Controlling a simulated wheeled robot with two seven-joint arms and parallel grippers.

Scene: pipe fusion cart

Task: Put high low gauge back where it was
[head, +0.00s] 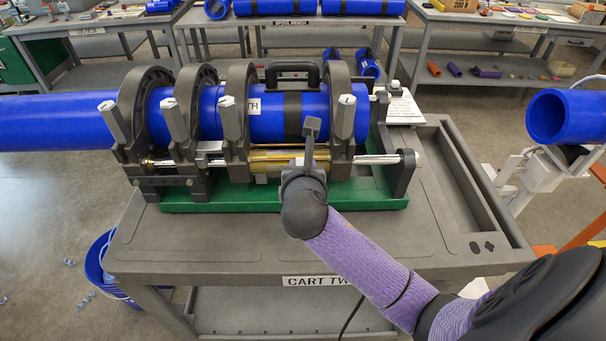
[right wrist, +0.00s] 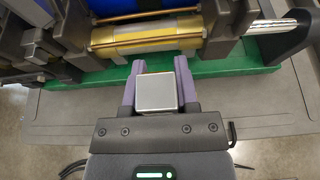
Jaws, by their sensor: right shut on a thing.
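The high low gauge (head: 310,130) stands upright in my right gripper (head: 306,168) in the head view, a dark flat head on a thin stem. In the right wrist view my right gripper (right wrist: 158,85) has its purple fingers on both sides of the gauge (right wrist: 157,94), seen there as a grey square face. The gripper holds the gauge in front of the clamp machine (head: 240,165), by the front edge of its green base. The lower part of the gauge is hidden. My left gripper is not in view.
The machine clamps blue pipes (head: 60,120) above the grey cart top (head: 200,235). The cart top is bare in front and at the right. Another blue pipe (head: 565,116) is at the right.

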